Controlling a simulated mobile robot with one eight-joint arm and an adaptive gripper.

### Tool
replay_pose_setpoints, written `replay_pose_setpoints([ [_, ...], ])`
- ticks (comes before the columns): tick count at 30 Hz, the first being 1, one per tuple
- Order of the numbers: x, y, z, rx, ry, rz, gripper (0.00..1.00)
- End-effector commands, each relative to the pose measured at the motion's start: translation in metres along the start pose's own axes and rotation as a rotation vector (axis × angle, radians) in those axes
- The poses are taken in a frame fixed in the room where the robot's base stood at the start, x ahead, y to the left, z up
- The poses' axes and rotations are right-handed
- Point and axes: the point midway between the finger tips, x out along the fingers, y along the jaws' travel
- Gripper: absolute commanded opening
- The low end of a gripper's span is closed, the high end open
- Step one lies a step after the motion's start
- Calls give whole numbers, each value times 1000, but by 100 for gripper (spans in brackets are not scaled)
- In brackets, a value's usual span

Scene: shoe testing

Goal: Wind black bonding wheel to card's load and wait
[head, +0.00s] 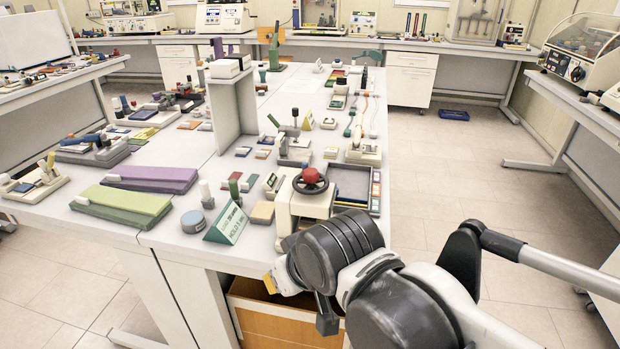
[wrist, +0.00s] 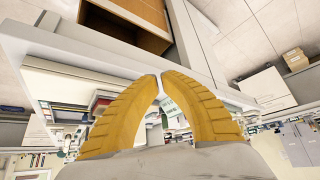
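The black bonding wheel (head: 310,180) sits on a cream press (head: 303,208) at the front edge of the table, beside a red knob (head: 313,175). A green and white card (head: 227,223) stands tilted to its left; its small print includes what looks like "HOLD 3 MIN". My gripper (head: 271,284) is in front of the table edge, below and nearer than the press, mostly hidden by my arm. The wheel is not clearly visible there.
A blue-grey round tin (head: 193,222), a tan block (head: 262,213) and a dark tray (head: 352,182) flank the press. A grey upright panel (head: 233,110) stands behind. An orange-brown drawer unit (head: 283,318) is under the table.

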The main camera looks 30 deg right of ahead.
Motion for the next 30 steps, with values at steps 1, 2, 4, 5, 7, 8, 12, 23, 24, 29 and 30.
replay_pose_setpoints([
  [1,-1,0,-1,-2,-1,0,22],
  [2,-2,1,-3,-7,-4,1,31],
  [4,-11,4,-14,-35,-22,6,52],
  [5,-16,6,-21,-56,-36,9,53],
  [7,-33,15,-45,-130,-84,16,53],
  [8,-41,20,-57,-171,-110,18,53],
  [12,-77,49,-120,-401,-261,-6,53],
  [23,-111,125,-218,-872,-540,-243,53],
  [24,-111,129,-221,-897,-551,-263,53],
  [29,-106,137,-222,-947,-570,-305,53],
  [30,-103,138,-220,-950,-571,-307,53],
])
